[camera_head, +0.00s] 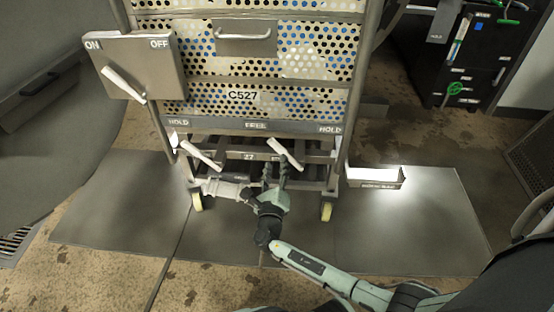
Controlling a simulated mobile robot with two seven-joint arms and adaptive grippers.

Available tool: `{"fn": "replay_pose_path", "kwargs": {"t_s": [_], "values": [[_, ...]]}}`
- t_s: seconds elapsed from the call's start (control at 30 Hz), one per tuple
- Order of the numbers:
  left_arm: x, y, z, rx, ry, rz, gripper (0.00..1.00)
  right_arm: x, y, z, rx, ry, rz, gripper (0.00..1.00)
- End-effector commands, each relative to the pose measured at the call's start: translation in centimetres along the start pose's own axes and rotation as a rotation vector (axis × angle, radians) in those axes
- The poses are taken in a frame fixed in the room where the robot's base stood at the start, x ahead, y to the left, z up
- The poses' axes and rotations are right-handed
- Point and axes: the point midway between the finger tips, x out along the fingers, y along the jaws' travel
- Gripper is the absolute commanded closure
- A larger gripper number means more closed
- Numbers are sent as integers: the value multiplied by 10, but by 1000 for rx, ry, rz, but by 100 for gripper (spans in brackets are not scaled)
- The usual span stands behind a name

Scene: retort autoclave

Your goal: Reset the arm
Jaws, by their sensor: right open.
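My right arm (325,268) comes in from the lower right. Its gripper (275,176) points away from me, low in front of the cart (245,126), with its two dark fingers spread and nothing seen between them. The fingers are just below a white lever (286,154) on the cart's lower front; I cannot tell whether they touch it. My left gripper is not in view.
The wheeled cart has perforated panels marked C527. An ON/OFF box (150,62) with a white lever (123,84) stands at its upper left. A small open tray (376,184) is to the right. Dark floor mats (425,235) lie clear on the right; a black cabinet (475,60) stands behind.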

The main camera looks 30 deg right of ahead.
Motion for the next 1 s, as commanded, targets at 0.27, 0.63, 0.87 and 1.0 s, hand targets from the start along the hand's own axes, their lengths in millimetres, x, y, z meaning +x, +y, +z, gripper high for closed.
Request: {"fn": "replay_pose_path", "kwargs": {"t_s": [0.27,0.63,0.87,1.0], "values": [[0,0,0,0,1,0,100,-2,0,0,0,0,0,59],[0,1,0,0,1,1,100,-12,-8,-30,215,115,-8,59],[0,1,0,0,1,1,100,-89,-30,-151,1272,646,-266,59],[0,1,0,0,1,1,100,-158,-32,-192,1917,950,-648,59]]}}
